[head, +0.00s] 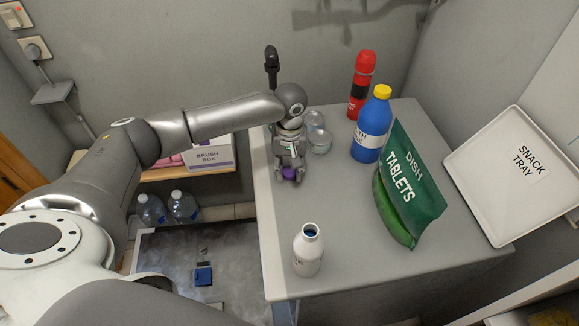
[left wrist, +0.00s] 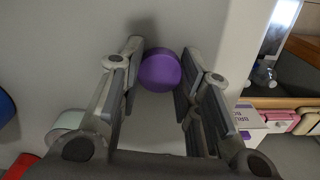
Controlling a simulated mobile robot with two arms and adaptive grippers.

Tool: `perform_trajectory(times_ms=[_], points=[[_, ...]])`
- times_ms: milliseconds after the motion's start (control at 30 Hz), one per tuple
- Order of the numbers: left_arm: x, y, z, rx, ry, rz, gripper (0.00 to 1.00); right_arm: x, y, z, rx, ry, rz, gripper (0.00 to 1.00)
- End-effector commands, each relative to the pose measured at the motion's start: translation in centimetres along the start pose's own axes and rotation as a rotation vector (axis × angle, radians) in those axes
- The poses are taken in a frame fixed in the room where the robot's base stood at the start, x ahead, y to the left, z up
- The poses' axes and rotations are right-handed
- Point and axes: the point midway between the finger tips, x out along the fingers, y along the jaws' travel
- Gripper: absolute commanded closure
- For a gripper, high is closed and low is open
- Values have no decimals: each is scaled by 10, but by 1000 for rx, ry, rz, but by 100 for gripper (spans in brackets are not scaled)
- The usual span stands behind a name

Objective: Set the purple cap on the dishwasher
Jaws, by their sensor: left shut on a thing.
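The purple cap (head: 290,173) is held between the fingertips of my left gripper (head: 289,172), over the left part of the pale grey dishwasher top (head: 345,215). In the left wrist view the round purple cap (left wrist: 160,70) sits between the two fingers (left wrist: 160,75), near their tips. The gripper is shut on it. I cannot tell whether the cap touches the top below it. My right gripper is not in view.
A capless white bottle (head: 308,250) stands toward the front. A blue bottle (head: 372,128), red bottle (head: 361,82) and green dish tablets bag (head: 412,185) stand right. The middle of the top is clear.

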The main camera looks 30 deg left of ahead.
Motion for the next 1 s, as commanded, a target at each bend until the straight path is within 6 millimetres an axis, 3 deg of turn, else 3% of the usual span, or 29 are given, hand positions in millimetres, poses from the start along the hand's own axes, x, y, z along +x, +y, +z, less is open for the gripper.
perform_trajectory(times_ms=[167, 200, 367, 767, 1000], points=[[2, 0, 0, -1, -2, 0, 97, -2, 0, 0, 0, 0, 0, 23], [3, 0, 0, -1, -1, 0, 67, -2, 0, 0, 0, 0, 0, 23], [3, 0, 0, -1, -1, 0, 47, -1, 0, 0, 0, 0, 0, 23], [-2, 0, 0, 0, 2, 1, 47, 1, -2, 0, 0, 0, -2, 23], [-45, 1, -1, -1, 3, 4, 47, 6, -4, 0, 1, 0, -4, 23]])
